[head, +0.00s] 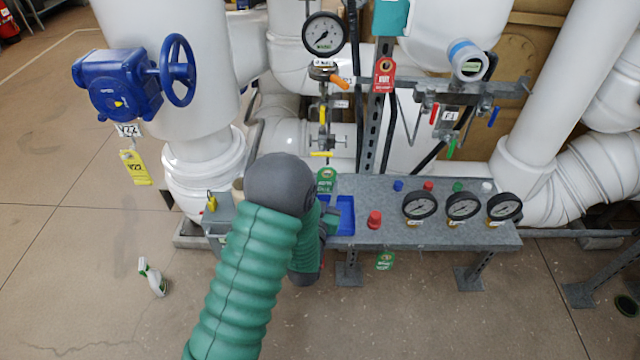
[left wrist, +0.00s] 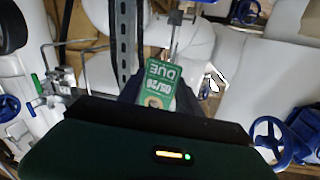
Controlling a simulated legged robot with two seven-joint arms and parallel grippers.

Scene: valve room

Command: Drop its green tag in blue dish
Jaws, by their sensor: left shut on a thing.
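A green tag (head: 326,181) stands just above my left gripper (head: 328,208), over the left end of the grey bench. In the left wrist view the green tag (left wrist: 161,80) shows upside-down print reading "DUE", and its lower end is at my left gripper (left wrist: 155,103). My left gripper is shut on the tag; the fingertips are mostly hidden. The blue dish (head: 346,214) lies on the bench just right of the gripper, partly covered by my arm. My right gripper is in neither view.
The grey bench (head: 380,235) carries a red knob (head: 374,219), small coloured caps and three gauges (head: 462,206). Another green tag (head: 385,261) hangs at its front edge. Pipes, a gauge (head: 325,34) and a red tag (head: 385,75) stand behind.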

